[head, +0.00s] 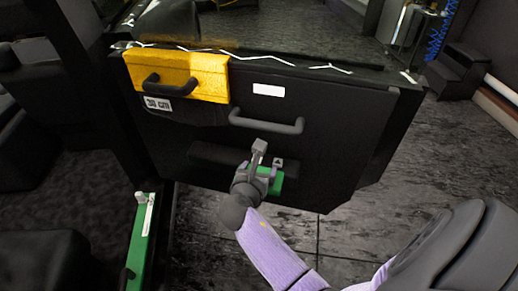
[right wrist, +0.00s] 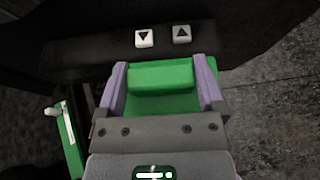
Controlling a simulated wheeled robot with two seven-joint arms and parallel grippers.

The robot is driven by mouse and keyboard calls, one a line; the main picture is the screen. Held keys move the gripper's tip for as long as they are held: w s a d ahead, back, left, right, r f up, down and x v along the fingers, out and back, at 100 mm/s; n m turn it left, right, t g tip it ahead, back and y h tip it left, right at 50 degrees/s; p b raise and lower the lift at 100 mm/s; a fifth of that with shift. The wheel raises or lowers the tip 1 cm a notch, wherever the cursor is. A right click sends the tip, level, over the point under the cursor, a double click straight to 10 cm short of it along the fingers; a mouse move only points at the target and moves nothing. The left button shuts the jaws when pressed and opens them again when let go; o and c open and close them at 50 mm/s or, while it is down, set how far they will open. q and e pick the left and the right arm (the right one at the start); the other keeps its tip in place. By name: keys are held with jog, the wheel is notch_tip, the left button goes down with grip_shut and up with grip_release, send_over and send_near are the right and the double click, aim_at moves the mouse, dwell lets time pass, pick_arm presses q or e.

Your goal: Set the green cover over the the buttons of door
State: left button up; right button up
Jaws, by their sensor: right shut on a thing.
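The green cover (right wrist: 160,78) is between the two lilac fingers of my right gripper (right wrist: 160,90), which is shut on it. In the head view, a bit of the cover (head: 277,184) shows beside my right gripper (head: 265,176), low in front of the black door (head: 315,130). Two white buttons with black arrows, a down button (right wrist: 145,38) and an up button (right wrist: 182,34), sit on a dark strip just beyond the cover in the wrist view. They are still uncovered. I cannot tell whether the cover touches the door. My left gripper is not in view.
The door carries a yellow panel (head: 205,75) with a black handle, a longer grey handle (head: 265,124) and a white label (head: 268,90). A green strip (head: 138,245) stands at the left. Dark steps (head: 465,70) are at the back right. Open tiled floor lies right of the door.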

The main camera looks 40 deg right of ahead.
jog(key=w+d, duration=0.2)
jog(key=w+d+b, duration=0.1)
jog(key=d, duration=0.2)
jog(key=w+d+f, duration=0.1)
jog(key=w+d, duration=0.1)
jog(key=shift+w+d+f, duration=0.1)
jog(key=shift+w+d, duration=0.2)
jog(key=shift+w, duration=0.05)
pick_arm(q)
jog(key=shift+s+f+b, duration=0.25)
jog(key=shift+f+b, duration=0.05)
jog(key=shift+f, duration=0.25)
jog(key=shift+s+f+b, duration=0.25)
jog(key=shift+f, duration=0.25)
pick_arm(e)
jog(key=shift+f, duration=0.65)
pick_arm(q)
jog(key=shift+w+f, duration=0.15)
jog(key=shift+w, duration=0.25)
pick_arm(e)
jog(key=shift+f, duration=0.25)
